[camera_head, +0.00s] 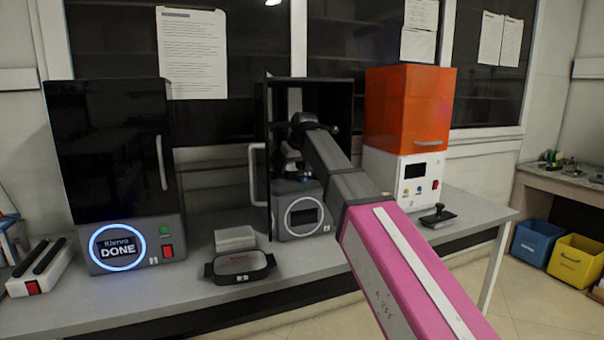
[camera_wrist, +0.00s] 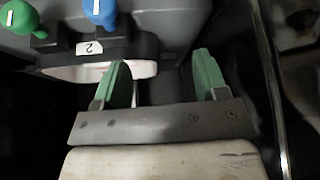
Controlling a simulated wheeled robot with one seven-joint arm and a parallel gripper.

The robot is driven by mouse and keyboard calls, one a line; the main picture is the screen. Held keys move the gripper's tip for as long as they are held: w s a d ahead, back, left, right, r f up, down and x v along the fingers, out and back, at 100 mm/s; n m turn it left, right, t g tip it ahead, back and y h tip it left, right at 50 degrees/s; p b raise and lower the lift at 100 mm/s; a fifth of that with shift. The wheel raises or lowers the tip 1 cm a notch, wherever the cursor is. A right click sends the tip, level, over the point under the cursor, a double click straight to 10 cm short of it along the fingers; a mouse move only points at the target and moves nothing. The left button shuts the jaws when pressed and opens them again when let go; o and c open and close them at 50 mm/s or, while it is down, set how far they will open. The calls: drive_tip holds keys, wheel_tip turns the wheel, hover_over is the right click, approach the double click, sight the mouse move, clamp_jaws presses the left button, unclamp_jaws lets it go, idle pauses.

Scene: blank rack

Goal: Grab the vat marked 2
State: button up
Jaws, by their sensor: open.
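My gripper (camera_wrist: 163,70) shows in the wrist view with two green fingers, spread apart and with nothing held between them. The vat marked 2 (camera_wrist: 89,47) shows at the upper left of that view as a dark part with a white label reading 2. A pale, pinkish oval surface lies just below the label. The left finger overlaps the vat's right part in the picture; I cannot tell whether they touch. In the head view my arm reaches into the open middle black printer (camera_head: 300,218), and my gripper and this vat are hidden there.
A green knob (camera_wrist: 18,17) and a blue knob (camera_wrist: 100,12) sit above the vat. The printer's open door handle (camera_head: 256,175) stands left of my arm. Another dark vat (camera_head: 240,268) lies on the bench, its label unreadable. A closed printer reads DONE (camera_head: 118,246); an orange-topped machine (camera_head: 408,105) stands right.

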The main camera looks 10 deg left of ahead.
drive_tip(key=shift+w+a, duration=1.4)
drive_tip(key=shift+w, duration=0.15)
drive_tip(key=shift+x, duration=1.1)
drive_tip(key=shift+w+a+f, duration=0.15)
drive_tip(key=shift+a+f, duration=0.05)
drive_tip(key=shift+f, duration=0.2)
drive_tip(key=c, duration=1.1)
